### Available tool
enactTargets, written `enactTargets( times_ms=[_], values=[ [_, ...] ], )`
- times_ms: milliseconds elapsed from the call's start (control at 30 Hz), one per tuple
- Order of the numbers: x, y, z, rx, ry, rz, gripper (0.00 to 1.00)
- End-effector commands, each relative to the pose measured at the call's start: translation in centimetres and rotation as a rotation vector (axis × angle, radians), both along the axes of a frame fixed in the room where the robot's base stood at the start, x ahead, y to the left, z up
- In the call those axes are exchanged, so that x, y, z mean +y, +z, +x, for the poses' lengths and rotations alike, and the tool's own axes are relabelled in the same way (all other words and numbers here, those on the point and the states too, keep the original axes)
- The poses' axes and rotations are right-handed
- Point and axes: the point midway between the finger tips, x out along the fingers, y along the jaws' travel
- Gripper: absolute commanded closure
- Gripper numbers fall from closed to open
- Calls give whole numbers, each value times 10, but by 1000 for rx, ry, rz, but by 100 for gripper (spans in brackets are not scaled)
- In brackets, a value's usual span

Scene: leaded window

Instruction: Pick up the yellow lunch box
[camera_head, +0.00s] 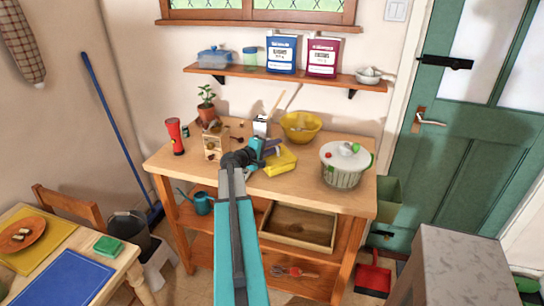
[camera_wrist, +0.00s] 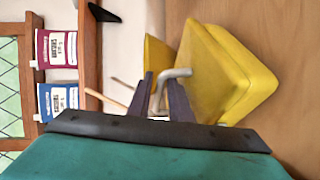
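The yellow lunch box (camera_head: 281,163) lies on the wooden workbench near its middle. In the wrist view it fills the upper right (camera_wrist: 222,72), with a bent grey handle (camera_wrist: 180,73) on the side facing me. My gripper (camera_head: 268,147) is at the lunch box's left side in the head view. In the wrist view its two dark fingers (camera_wrist: 160,78) stand apart, with part of the handle in the gap between them. I see no clear firm contact. The lower part of the handle is partly hidden by the fingers.
A yellow bowl (camera_head: 301,127) stands behind the lunch box, and a lidded basket (camera_head: 344,164) to the right. A wooden holder (camera_head: 215,141), a red flashlight (camera_head: 175,136) and a potted plant (camera_head: 206,106) stand left. A shelf (camera_head: 285,76) hangs above the bench.

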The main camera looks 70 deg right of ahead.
Motion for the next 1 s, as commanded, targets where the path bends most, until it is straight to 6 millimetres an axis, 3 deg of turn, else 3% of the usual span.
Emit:
enactTargets(
  times_ms=[533, 667, 1000],
  values=[
    [0, 0, 0, 0, 0, 0, 81],
    [0, 0, 0, 0, 0, 0, 100],
    [0, 0, 0, 0, 1, 0, 100]
  ],
)
